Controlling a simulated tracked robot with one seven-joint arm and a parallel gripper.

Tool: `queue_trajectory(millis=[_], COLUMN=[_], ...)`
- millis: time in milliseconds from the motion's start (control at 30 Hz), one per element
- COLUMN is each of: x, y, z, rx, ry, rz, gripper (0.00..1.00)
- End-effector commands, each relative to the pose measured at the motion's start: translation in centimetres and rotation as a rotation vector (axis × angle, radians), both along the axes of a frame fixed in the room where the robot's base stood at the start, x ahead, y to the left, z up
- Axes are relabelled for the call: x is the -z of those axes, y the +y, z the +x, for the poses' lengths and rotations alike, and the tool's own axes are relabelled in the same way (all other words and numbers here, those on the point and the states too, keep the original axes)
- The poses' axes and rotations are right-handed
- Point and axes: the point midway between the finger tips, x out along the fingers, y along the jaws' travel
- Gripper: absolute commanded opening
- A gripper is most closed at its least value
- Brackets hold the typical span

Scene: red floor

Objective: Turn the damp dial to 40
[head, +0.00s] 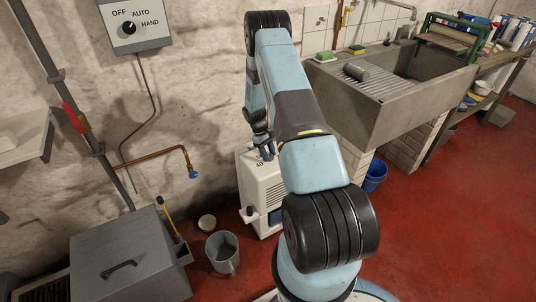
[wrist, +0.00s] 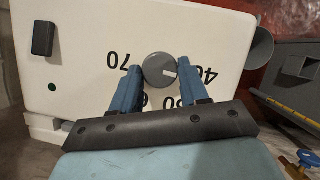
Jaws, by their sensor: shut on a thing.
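The damp dial (wrist: 160,68) is a round grey knob on the white top panel (wrist: 90,40) of a machine. Black numbers ring it: 70 at left, 40 at right, others partly hidden by my fingers. A white mark on the knob points right, toward the 40. My gripper (wrist: 161,70) has its blue fingers on both sides of the knob, shut on it. In the head view the white machine (head: 262,187) stands on the floor against the wall; my arm and gripper (head: 265,152) hide the dial there.
A black switch (wrist: 42,38) is on the same panel. A concrete sink (head: 400,100) and a blue bucket (head: 375,175) are to the right. Red floor is open at right.

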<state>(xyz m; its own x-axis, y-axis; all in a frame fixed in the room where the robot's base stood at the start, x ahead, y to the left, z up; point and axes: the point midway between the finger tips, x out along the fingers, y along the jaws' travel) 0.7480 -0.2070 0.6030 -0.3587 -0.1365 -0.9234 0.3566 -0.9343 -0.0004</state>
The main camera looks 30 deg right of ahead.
Motion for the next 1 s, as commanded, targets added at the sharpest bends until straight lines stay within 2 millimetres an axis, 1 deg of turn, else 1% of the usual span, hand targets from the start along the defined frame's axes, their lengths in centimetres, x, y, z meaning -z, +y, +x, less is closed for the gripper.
queue_trajectory(millis=[33,300,700,733,1000], x=[-0.16,-0.14,-0.14,-0.14,-0.07], y=[-0.01,-0.01,-0.03,-0.03,0.01], z=[0.26,0.22,0.24,0.24,0.09], rx=[-0.019,-0.074,-0.079,-0.079,-0.078], ry=[-0.006,-0.006,-0.006,-0.006,-0.004], rz=[-0.002,-0.002,-0.002,-0.002,-0.001], gripper=[0.14,0.14,0.14,0.45,0.70])
